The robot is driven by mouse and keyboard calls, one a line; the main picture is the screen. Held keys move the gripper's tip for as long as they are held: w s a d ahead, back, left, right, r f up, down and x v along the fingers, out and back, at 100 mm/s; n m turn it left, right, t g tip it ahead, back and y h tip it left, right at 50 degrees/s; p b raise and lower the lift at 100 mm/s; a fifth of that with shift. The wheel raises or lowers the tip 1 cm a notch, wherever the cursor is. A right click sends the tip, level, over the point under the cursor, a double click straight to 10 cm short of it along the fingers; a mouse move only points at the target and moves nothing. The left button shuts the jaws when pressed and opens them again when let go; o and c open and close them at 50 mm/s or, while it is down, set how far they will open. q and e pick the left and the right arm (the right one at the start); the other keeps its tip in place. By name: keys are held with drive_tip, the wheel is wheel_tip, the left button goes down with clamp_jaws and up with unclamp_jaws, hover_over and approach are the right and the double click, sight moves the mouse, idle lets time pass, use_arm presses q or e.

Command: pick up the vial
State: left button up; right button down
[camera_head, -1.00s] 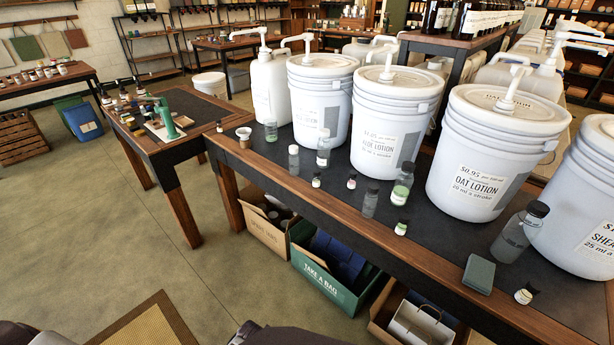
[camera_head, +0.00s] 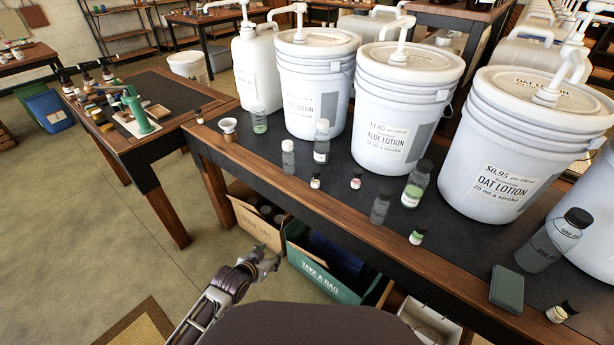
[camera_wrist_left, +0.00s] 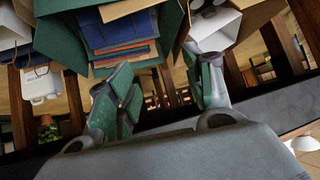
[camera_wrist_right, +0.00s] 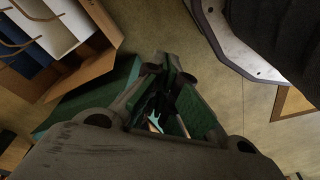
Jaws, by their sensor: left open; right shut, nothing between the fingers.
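I cannot tell which one the task means. My left gripper (camera_head: 266,258) is in front of the table and below its top, apart from the vials. In the left wrist view it is open and empty (camera_wrist_left: 163,88). My right gripper (camera_wrist_right: 165,85) is shut and empty in the right wrist view, over the floor; the head view does not show it.
Taller bottles (camera_head: 417,184) stand among the vials, with large pump buckets (camera_head: 408,110) behind. A grey-green block (camera_head: 507,289) lies near the front edge. A green "take a bag" box (camera_head: 325,277) and a cardboard box (camera_head: 252,222) stand under the table.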

use_arm(q)
drive_tip(key=w+d+r+t+h, duration=0.2)
drive_tip(key=r, duration=0.5)
drive_tip(key=w+d+r+t+h, duration=0.1)
drive_tip(key=w+d+r+t, duration=0.15)
drive_tip(key=r, duration=0.45)
drive_tip(key=m+t+h, duration=0.2)
drive_tip(key=h, duration=0.1)
approach(316, 179)
drive_tip(key=s+a+r, duration=0.1)
drive_tip(key=a+r, duration=0.1)
drive_tip(key=a, duration=0.1)
drive_tip(key=shift+s+d+f+g+b, duration=0.15)
drive_tip(key=shift+s+g+b, duration=0.1)
drive_tip(key=shift+b, duration=0.05)
use_arm(e)
drive_tip(key=r, duration=0.1)
drive_tip(key=w+a+r, duration=0.1)
drive_tip(key=r, duration=0.2)
drive_tip(key=shift+w+a, duration=0.2)
drive_tip(key=shift+w, duration=0.05)
use_arm(q)
drive_tip(key=shift+w, duration=0.1)
